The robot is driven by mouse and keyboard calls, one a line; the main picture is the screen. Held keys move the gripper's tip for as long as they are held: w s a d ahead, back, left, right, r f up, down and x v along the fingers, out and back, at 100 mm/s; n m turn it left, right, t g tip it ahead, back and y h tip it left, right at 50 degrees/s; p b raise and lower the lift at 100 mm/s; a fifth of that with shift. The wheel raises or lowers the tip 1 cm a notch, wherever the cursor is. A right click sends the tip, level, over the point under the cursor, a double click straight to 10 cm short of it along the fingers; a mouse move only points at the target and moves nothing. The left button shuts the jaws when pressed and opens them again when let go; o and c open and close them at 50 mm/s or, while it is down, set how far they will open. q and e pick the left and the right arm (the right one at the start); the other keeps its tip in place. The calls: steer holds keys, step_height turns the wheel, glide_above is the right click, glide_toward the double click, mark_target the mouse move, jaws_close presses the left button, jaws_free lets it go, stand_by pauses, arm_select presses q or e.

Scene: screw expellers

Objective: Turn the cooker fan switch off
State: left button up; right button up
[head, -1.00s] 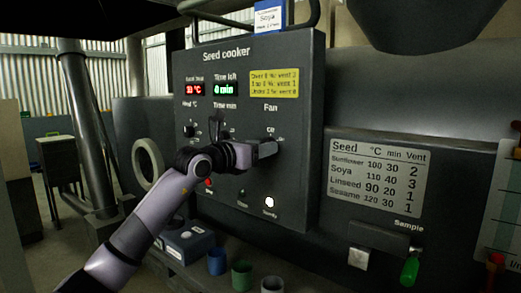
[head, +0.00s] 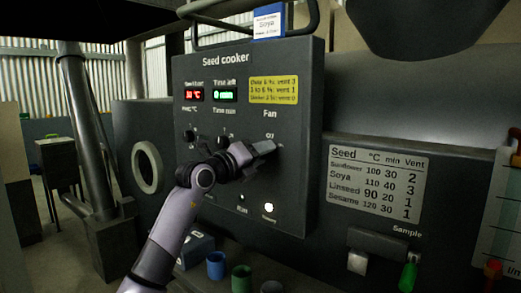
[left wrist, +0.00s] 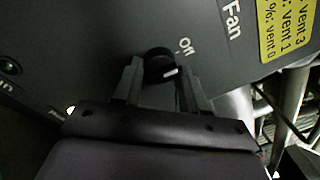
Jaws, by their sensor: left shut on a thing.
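The seed cooker's control panel (head: 245,60) faces me in the head view. Its fan switch is a round black knob (left wrist: 158,62) with a white mark, under the word "Fan" and beside the "Off" label (left wrist: 186,45). My left gripper (head: 271,148) is at the switch, its fingers hiding the knob in the head view. In the left wrist view the two fingers (left wrist: 160,80) stand on either side of the knob and are shut on it. The white mark is seen between the fingers; I cannot tell exactly which setting it points at. My right gripper is out of view.
Red and green displays and a yellow vent label (head: 273,90) are on the panel. A lit white lamp (head: 268,207) is below the switch. A seed chart (head: 376,182) is to the right. Several cups, including a blue one (head: 216,265), stand below the panel.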

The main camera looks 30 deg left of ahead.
arm_select(q)
steer(key=shift+n+p, duration=0.35)
steer(key=shift+n, duration=0.25)
steer(key=shift+f+n, duration=0.1)
steer(key=shift+n, duration=0.2)
steer(key=o, duration=1)
steer(key=shift+o, duration=0.2)
steer(key=s+b, duration=0.1)
steer(key=s, duration=0.6)
steer(key=shift+a+f, duration=0.2)
steer(key=shift+a, duration=0.2)
